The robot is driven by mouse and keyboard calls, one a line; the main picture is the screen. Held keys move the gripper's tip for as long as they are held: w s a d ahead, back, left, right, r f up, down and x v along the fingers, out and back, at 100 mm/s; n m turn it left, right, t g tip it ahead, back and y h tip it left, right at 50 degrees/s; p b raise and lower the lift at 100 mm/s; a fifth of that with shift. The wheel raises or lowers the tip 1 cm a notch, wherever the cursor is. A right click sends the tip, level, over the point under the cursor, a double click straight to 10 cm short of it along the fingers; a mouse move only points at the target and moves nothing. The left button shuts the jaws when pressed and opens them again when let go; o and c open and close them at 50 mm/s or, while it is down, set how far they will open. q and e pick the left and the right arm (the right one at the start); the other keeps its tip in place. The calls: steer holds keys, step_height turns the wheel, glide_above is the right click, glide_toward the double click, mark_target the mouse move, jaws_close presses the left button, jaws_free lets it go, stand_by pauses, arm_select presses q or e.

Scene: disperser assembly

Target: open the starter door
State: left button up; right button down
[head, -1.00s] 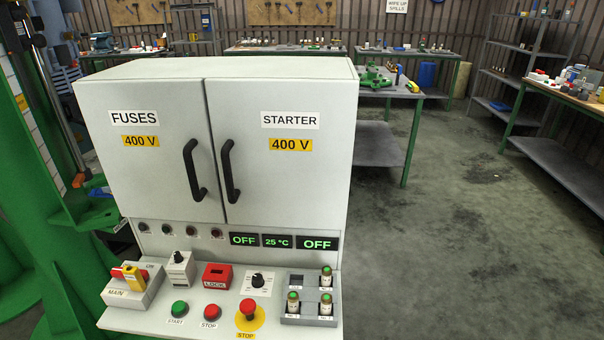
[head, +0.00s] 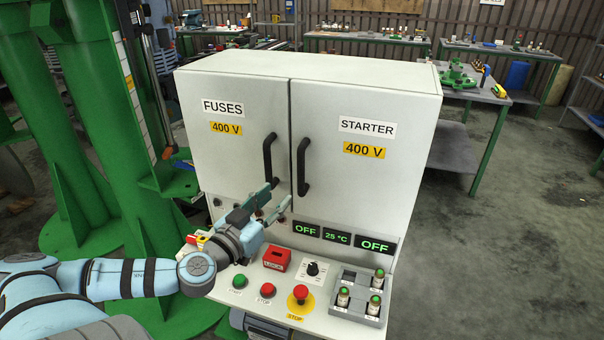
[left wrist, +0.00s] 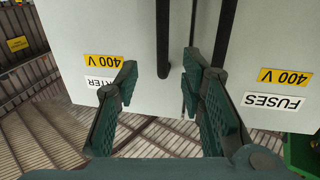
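The starter door (head: 352,190) is the right door of the pale cabinet and is shut. Its black upright handle (head: 302,168) sits by the centre seam. In the left wrist view, which is upside down, the starter handle (left wrist: 163,40) appears between the fingers, with a gap on both sides. My left gripper (head: 281,193) is open and empty, low in front of the door seam. The fuses handle (left wrist: 226,32) passes outside and behind the right-hand finger there. Whether any finger touches a handle I cannot tell. My right gripper is in neither view.
The fuses door (head: 235,150) is shut. Below, the sloped control panel (head: 330,322) carries a red lock block (head: 277,259), a stop button (head: 300,293) and a holder with fuses (head: 362,300). A green column (head: 75,130) stands left. Floor at right is clear.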

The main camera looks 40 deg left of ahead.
mark_target(299, 175)
arm_select(q)
steer(key=w+b, duration=0.1)
steer(key=w, duration=0.3)
steer(key=w+a+b, duration=0.1)
steer(key=w, duration=0.3)
steer(key=w+a+b, duration=0.1)
steer(key=w, duration=0.3)
steer(key=shift+f+b, duration=0.2)
steer(key=shift+b, duration=0.15)
steer(key=shift+w+a+f, duration=0.1)
steer(key=shift+w, duration=0.45)
jaws_close()
